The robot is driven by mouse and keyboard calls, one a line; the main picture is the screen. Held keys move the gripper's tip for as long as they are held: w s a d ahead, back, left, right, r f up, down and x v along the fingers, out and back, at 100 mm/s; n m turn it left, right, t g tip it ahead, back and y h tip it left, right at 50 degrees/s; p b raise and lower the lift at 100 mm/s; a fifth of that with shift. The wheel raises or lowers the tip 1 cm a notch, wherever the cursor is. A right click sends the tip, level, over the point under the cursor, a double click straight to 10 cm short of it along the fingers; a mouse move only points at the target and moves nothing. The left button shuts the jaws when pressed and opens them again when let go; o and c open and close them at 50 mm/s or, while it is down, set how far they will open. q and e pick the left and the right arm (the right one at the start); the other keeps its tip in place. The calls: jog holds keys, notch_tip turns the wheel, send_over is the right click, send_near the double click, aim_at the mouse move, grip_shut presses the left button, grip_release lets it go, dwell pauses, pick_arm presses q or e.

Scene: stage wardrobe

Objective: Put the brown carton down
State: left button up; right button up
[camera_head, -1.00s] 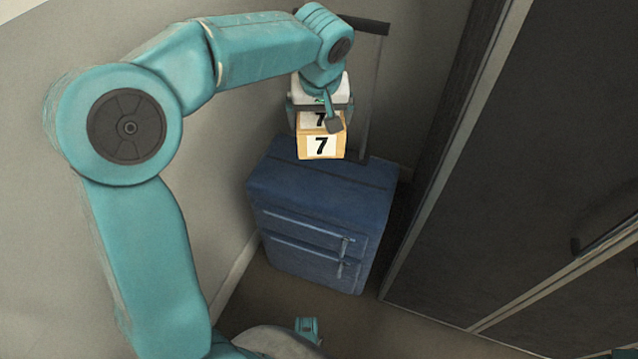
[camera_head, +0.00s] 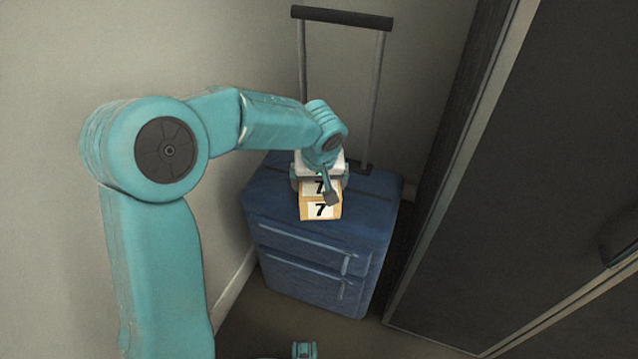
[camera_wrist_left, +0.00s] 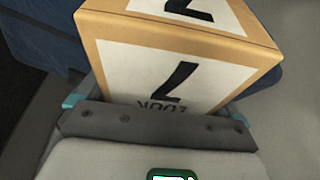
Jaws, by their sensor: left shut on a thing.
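The brown carton (camera_head: 320,211) has white labels with a black 7 on its top and front. My left gripper (camera_head: 322,186) is shut on it, coming down from above. In the head view the carton is over the top of the blue suitcase (camera_head: 375,205), near its front edge; I cannot tell whether it touches the suitcase. In the left wrist view the carton (camera_wrist_left: 180,62) fills the upper middle, between the fingers, with a 7 on two faces. Its underside is hidden.
The suitcase stands upright with its pull handle (camera_head: 342,16) raised behind the carton. A pale wall is at the left and back. A dark wardrobe (camera_head: 530,180) stands close on the right. Bare suitcase top shows on both sides of the carton.

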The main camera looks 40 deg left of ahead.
pick_arm(q)
jog(key=shift+r, duration=0.1)
jog(key=shift+f, duration=0.2)
jog(key=o, duration=0.9)
jog(key=shift+r, duration=0.4)
jog(key=p+v, duration=0.4)
jog(key=v, duration=0.7)
jog(key=shift+s+d+r, duration=0.15)
jog(key=shift+r, duration=0.15)
